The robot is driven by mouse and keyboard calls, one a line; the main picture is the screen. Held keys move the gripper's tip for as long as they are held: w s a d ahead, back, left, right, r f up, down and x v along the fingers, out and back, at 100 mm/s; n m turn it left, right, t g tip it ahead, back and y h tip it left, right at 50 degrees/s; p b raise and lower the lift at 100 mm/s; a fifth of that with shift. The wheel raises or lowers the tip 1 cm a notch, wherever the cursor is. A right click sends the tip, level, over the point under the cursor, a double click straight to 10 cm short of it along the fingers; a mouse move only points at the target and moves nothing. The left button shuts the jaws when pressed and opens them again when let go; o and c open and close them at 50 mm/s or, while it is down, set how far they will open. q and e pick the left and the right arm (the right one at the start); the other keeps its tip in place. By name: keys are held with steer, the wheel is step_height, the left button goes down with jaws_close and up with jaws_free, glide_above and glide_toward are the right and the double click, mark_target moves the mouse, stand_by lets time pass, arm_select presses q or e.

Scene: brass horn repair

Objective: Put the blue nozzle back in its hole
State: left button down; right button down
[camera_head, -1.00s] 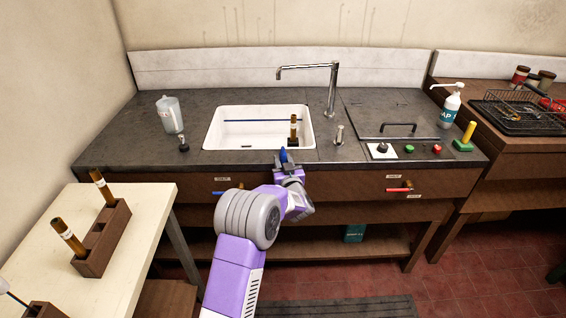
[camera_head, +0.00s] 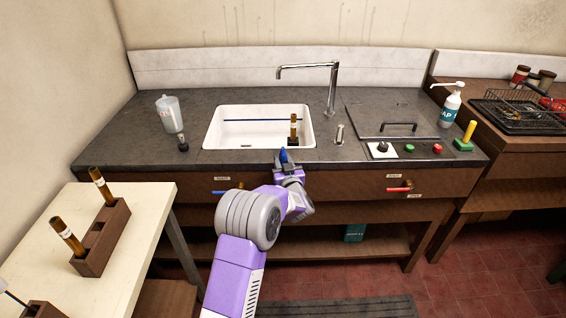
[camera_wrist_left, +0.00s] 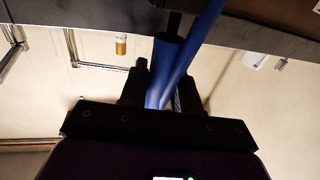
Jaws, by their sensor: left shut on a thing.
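The blue nozzle (camera_head: 283,156) stands upright between the fingers of my left gripper (camera_head: 287,168) at the front edge of the counter, just in front of the sink. My left gripper is shut on it. In the left wrist view, the blue nozzle (camera_wrist_left: 166,62) shows between the two dark fingers (camera_wrist_left: 160,88), with a second long blue strip beside it. I cannot tell which hole belongs to the nozzle, and the gripper partly hides the counter edge. My right gripper is not in view.
The white sink (camera_head: 214,132) holds a brown tube (camera_head: 293,128) and is crossed by a blue rod (camera_head: 250,120). A tap (camera_head: 331,90) stands behind it. A small black fitting (camera_head: 183,143) and a metal one (camera_head: 339,134) flank the sink. A pale table (camera_head: 150,210) is at left.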

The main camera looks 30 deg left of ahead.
arm_select(q)
steer(key=shift+f+b, duration=2.05)
steer(key=shift+f, duration=0.7)
steer(key=shift+r, duration=0.2)
steer(key=shift+r+p, duration=1.85)
steer(key=shift+r, duration=0.55)
steer(key=shift+f, duration=0.2)
steer(key=shift+f+b, duration=0.35)
steer(key=shift+b, duration=0.15)
steer(key=shift+f+b, duration=1.45)
steer(key=shift+f, duration=0.5)
steer(key=c, duration=0.7)
jaws_free()
steer(key=shift+f, duration=0.1)
steer(key=shift+c, duration=0.2)
steer(key=shift+s+f, duration=0.1)
